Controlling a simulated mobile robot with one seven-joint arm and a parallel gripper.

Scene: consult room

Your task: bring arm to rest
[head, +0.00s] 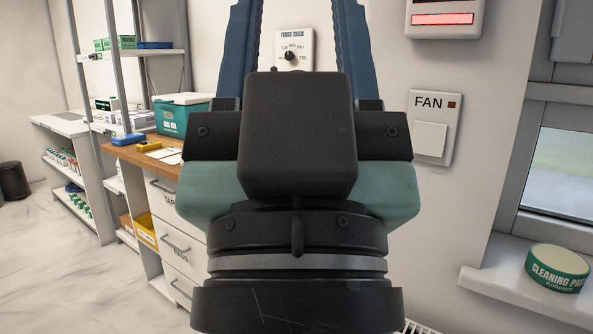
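My gripper (297,12) fills the middle of the head view, seen from behind with its dark housing and green body. Its two blue fingers stand well apart and reach up past the top edge of the picture. The fingertips are cut off. Between the visible parts of the fingers I see only the wall and a dial plate labelled for a fridge (293,50). Nothing held shows.
A FAN switch (433,128) and a red-lit box (443,18) are on the wall at right. A tub of cleaning paste (556,269) stands on the windowsill (497,281). At left are a drawer counter (177,262), a teal box (182,114) and shelving. Floor at lower left is clear.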

